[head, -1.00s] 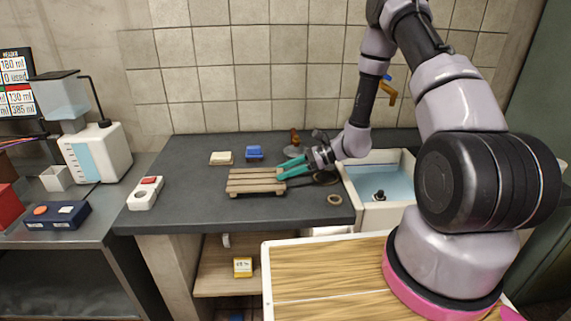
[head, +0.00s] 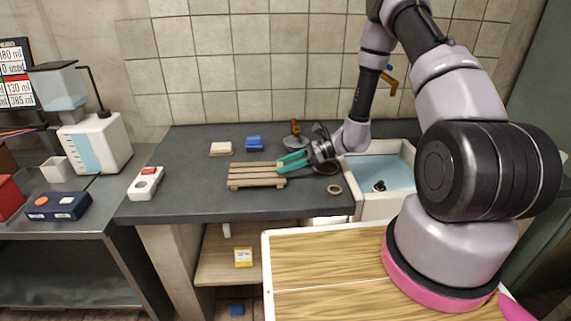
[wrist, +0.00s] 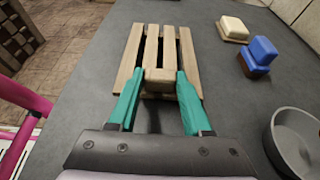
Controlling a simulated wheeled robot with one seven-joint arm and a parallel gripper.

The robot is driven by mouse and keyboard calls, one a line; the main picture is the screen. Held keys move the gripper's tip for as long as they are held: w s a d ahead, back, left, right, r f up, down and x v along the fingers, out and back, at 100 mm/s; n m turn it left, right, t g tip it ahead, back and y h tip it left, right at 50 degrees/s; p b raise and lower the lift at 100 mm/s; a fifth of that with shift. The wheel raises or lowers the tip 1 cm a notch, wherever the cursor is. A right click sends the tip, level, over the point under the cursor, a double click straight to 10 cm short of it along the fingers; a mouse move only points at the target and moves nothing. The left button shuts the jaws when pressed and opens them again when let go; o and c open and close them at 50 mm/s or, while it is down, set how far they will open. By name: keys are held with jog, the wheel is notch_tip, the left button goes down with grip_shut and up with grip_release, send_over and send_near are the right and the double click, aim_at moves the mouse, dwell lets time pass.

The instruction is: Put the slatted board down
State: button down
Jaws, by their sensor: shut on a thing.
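The slatted board (head: 255,175) is a small light-wood rack of parallel slats on short feet. It is level over the middle of the dark counter, near the front half. My gripper (head: 281,166) reaches in from the right with its teal fingers at the board's right end. In the wrist view, the fingers are shut on a wooden block at the near end of the board (wrist: 151,45), one finger on each side. The feet look at or very close to the counter top; I cannot tell whether a thin gap is left.
Behind the board are a cream block (head: 221,149) and a blue block (head: 254,143). A grey pan (wrist: 292,143) is close to my gripper. The counter (head: 190,190) left of the board is clear.

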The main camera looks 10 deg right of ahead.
jog(key=shift+f, duration=0.2)
jog(key=shift+c, duration=1.3)
grip_release()
jog(key=v, duration=1)
jog(key=shift+r, duration=0.1)
jog(key=shift+d+r, duration=0.2)
jog(key=shift+d, duration=0.05)
jog(key=s+d+r+n+t+h, duration=0.2)
jog(key=s+r+n+h, duration=0.2)
jog(key=r, duration=0.8)
jog(key=s+d+r+n+t+h, duration=0.2)
jog(key=s+r+n, duration=0.3)
jog(key=s+r, duration=0.4)
jog(key=s+d+r+n+t+h, duration=0.2)
jog(key=s+r+n+h, duration=0.3)
jog(key=r, duration=1.1)
jog(key=s, duration=0.2)
jog(key=shift+s+d+r+t+h, duration=0.2)
jog(key=shift+s+d+t+h, duration=0.1)
jog(key=shift+t, duration=0.1)
